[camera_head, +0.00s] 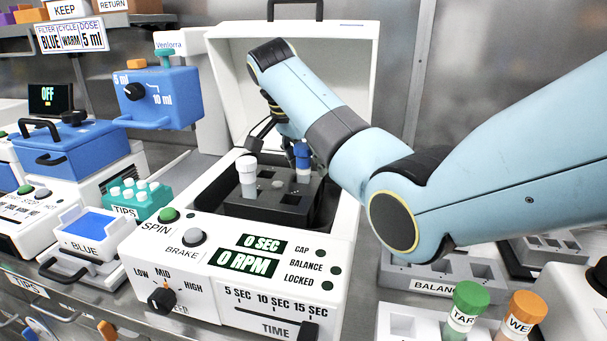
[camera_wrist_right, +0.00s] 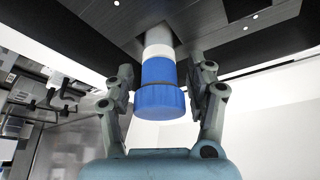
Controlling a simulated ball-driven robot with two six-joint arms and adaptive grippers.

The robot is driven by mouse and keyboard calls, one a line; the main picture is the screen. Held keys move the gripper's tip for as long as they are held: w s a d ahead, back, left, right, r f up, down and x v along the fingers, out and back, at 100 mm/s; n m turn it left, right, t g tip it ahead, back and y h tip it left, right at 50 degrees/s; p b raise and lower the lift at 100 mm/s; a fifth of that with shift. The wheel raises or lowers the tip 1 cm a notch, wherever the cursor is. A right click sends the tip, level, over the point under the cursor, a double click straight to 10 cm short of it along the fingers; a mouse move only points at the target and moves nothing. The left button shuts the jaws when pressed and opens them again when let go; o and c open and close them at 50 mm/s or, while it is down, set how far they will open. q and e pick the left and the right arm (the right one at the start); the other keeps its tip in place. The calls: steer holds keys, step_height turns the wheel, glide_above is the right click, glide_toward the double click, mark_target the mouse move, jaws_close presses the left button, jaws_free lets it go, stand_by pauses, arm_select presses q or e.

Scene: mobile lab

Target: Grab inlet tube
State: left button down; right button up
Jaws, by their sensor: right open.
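A tube with a blue cap (camera_head: 302,157) and a white band stands upright in the dark rotor block (camera_head: 270,207) of the open centrifuge (camera_head: 345,195). No label reading inlet shows on it. My right gripper (camera_head: 279,143) is over the rotor, its fingers coming down beside this tube. In the right wrist view the blue-capped tube (camera_wrist_right: 158,90) is between the two open fingers of the right gripper (camera_wrist_right: 164,82), with a gap on each side. A white-capped tube (camera_head: 246,175) stands in the rotor's left side. My left gripper is not in view.
The raised white lid (camera_head: 352,60) stands behind my right arm. The blue dosing unit (camera_head: 160,98) and teal tips rack (camera_head: 150,203) are to the left. A grey balance rack (camera_head: 425,272) and green-capped (camera_head: 470,296) and orange-capped (camera_head: 527,306) tubes are at front right.

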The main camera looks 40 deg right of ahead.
steer(key=shift+d+f, duration=0.1)
steer(key=shift+f, duration=0.1)
jaws_close()
stand_by(0.5)
